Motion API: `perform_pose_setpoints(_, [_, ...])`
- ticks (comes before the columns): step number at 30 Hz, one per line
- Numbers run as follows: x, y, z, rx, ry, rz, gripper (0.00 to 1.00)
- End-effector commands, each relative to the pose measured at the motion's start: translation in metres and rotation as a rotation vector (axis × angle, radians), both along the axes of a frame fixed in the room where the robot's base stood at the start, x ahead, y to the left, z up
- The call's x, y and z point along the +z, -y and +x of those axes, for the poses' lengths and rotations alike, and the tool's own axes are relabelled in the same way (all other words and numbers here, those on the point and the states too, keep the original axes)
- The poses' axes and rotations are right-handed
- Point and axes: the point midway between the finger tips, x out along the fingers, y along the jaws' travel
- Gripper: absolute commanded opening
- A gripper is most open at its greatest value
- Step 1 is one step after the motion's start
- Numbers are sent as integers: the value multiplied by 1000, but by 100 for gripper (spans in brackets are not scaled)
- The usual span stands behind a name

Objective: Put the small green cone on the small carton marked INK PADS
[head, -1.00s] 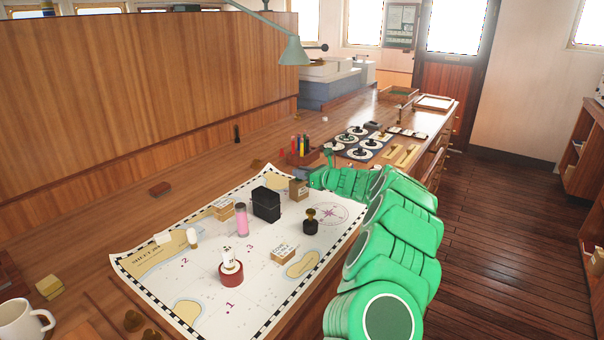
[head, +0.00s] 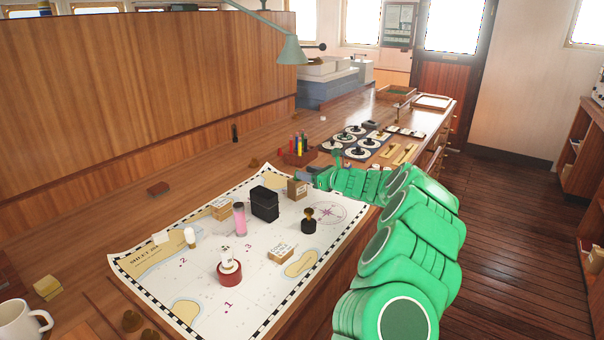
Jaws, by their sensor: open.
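I cannot make out the small green cone; a small green upright piece by my wrist moves with the arm, and I cannot tell what it is. Several small cartons are on the chart: one (head: 297,189) at the back near my gripper, one (head: 222,208) at the left, and a low one with lettering (head: 280,255) at the front. The print is too small to tell which is marked INK PADS. My green arm reaches in from the lower right. My gripper (head: 316,177) is small and partly hidden just behind the back carton, open; nothing shows held in it.
The chart (head: 205,315) also carries a black box (head: 264,204), a pink cylinder (head: 239,219), a dark stamp (head: 309,221) and a red-based item (head: 229,270). A pen holder (head: 299,157) stands behind my gripper. A mug (head: 20,320) is at the lower left.

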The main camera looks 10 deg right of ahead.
Motion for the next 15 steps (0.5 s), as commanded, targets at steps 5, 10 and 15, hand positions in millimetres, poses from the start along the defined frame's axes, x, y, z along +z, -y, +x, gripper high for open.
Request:
perform_pose_setpoints(5, [4,14,-20,1,-1,3,45])
perform_pose_setpoints(10, [9,30,-39,0,1,2,45])
perform_pose_setpoints(15, [9,42,-55,0,-1,2,45])
